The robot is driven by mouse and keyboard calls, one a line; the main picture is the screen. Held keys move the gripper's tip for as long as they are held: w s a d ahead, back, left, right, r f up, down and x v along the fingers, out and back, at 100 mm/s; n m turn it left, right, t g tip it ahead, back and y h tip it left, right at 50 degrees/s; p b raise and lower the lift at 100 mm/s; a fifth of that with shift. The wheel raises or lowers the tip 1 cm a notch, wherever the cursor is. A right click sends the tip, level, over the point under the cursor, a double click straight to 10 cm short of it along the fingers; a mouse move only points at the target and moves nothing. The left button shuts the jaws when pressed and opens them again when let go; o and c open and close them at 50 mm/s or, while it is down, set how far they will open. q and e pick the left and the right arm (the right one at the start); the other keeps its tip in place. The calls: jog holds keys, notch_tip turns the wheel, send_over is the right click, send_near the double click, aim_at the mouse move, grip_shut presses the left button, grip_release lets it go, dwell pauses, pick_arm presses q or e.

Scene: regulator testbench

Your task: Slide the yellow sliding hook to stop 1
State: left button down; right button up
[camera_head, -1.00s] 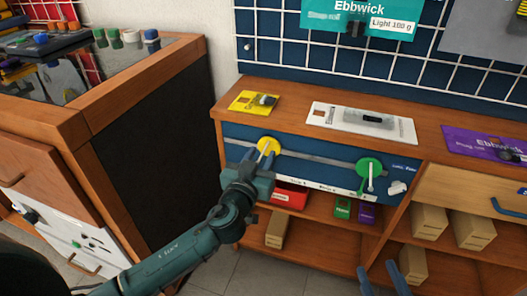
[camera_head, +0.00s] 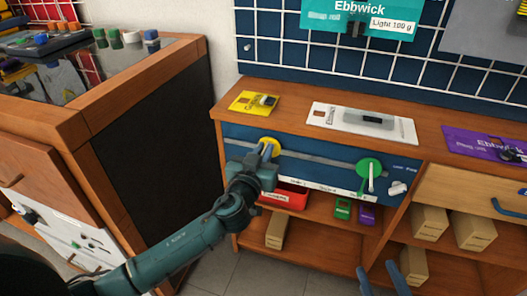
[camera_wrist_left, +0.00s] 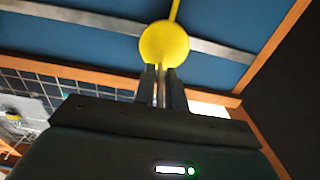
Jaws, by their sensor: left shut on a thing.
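The yellow sliding hook (camera_head: 271,144) sits on the grey rail (camera_head: 315,156) across the blue panel, near the rail's left part. My left gripper (camera_head: 266,153) is at it, shut on its thin stem below the yellow disc. In the left wrist view the yellow disc (camera_wrist_left: 164,43) stands just beyond the close fingers (camera_wrist_left: 163,84), with the stem between them. The stem is mostly hidden by the fingers. The stop labels on the white strip (camera_head: 325,187) are too small to read surely. My right gripper (camera_head: 379,278) is at the bottom edge, fingers apart, empty.
A green hook (camera_head: 369,167) with a pale stem sits further right on the rail, near a white knob (camera_head: 397,188). A red bin (camera_head: 290,196) and boxes stand on the shelf below. Yellow, white and purple packages lie on the bench top.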

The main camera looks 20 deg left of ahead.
dwell(0.3)
pick_arm(q)
jog(key=a, duration=0.9)
jog(key=shift+w+b, duration=0.2)
jog(key=shift+b, duration=0.15)
pick_arm(e)
jog(key=shift+s+a+f, duration=0.1)
jog(key=shift+a, duration=0.05)
pick_arm(q)
jog(key=c, duration=1.6)
grip_release()
jog(key=shift+a, duration=0.1)
jog(key=shift+o, duration=0.8)
jog(key=shift+s, duration=0.1)
jog(key=s, duration=1.3)
jog(key=shift+a+p, duration=0.15)
jog(key=shift+p, duration=0.3)
pick_arm(e)
jog(key=shift+d, duration=0.2)
